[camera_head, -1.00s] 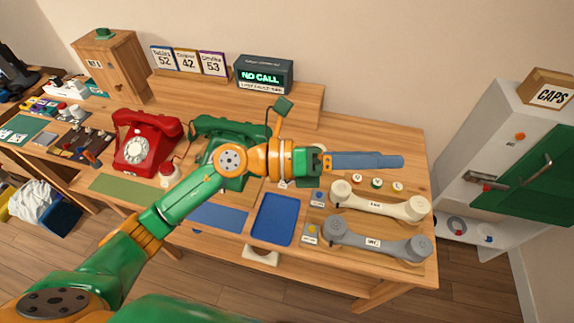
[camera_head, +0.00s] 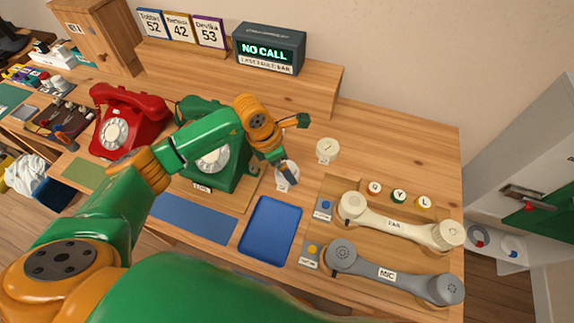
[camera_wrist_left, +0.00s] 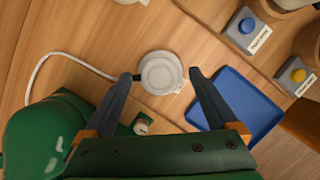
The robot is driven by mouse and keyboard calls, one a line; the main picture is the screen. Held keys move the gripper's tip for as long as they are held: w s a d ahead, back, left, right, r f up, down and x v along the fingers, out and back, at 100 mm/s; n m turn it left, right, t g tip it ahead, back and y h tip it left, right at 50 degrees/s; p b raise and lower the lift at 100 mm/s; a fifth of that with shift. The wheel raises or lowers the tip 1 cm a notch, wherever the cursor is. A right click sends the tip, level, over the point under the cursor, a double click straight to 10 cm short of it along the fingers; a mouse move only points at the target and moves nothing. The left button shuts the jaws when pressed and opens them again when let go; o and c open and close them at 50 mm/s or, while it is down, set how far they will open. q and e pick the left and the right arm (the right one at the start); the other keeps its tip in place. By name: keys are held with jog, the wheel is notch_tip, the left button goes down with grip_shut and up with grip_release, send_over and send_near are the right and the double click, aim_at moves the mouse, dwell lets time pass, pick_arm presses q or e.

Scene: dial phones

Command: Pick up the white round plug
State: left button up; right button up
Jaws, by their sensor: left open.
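A white round plug (camera_wrist_left: 161,73) with a white cord lies flat on the wooden desk in the left wrist view. In the head view this plug (camera_head: 279,173) is partly hidden by my left gripper (camera_head: 289,178), which points down at it. In the left wrist view my left gripper (camera_wrist_left: 160,76) is open. Its two fingertips appear on either side of the plug, the left one close to its rim, the right one with a small gap. Whether they touch it or are above it, I cannot tell. A second white round piece (camera_head: 327,150) lies further back and right. My right gripper is not in view.
A green dial phone (camera_head: 235,170) stands left of the plug, a red one (camera_head: 128,118) further left. A blue tray (camera_head: 270,230) lies in front. A cream handset (camera_head: 395,223) and a grey handset (camera_head: 390,273) lie right. The back right desk is clear.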

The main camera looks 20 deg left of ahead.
pick_arm(q)
jog(key=shift+w+f, duration=0.1)
jog(key=shift+w, duration=0.1)
jog(key=shift+s, duration=0.2)
jog(key=c, duration=1.3)
